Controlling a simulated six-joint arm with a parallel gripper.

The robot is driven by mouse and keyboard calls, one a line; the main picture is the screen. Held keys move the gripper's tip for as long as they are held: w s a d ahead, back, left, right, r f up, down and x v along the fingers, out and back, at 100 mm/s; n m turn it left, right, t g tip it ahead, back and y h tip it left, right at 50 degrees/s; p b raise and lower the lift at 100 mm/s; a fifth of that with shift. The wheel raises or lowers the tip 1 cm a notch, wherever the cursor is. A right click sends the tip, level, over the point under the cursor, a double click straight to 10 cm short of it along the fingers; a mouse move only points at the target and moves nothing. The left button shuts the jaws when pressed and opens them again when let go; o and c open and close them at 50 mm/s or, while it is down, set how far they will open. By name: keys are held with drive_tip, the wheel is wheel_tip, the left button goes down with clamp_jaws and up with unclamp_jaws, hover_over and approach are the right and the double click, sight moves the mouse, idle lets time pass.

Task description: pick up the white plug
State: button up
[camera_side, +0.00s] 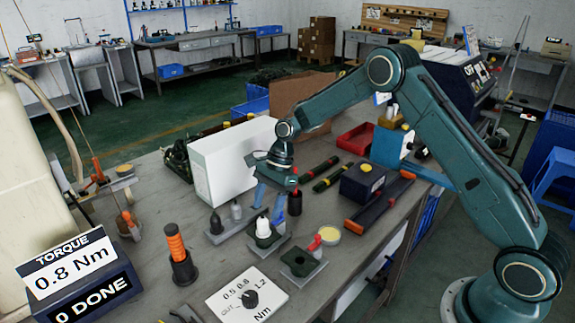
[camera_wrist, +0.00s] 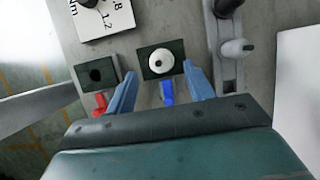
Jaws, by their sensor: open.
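The white plug (camera_side: 262,228) stands upright in a dark square fixture (camera_side: 268,242) on the bench. In the wrist view the round white plug (camera_wrist: 161,60), with a dark spot in its middle, sits in that fixture. A blue clamp lever (camera_wrist: 167,92) is at its edge. My gripper (camera_side: 269,205) is above the plug, its two blue fingers pointing down. In the wrist view my gripper (camera_wrist: 159,78) is open, its fingers spread either side of the blue lever, with nothing between them gripped. The exact height gap is hard to tell.
A similar fixture with an empty hole (camera_side: 299,262) and a red lever (camera_side: 315,243) stands close by. A plate with dark and grey pegs (camera_side: 216,223) is on the other side. A white box (camera_side: 232,163), screwdriver (camera_side: 179,255) and dial panel (camera_side: 247,299) surround the area.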

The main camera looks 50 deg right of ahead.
sight(263, 220)
drive_tip(key=shift+x, duration=2.7)
drive_tip(key=shift+r, duration=0.1)
drive_tip(key=c, duration=1)
drive_tip(key=shift+r, duration=0.15)
drive_tip(key=shift+c, duration=0.2)
wheel_tip(263, 220, up, 20)
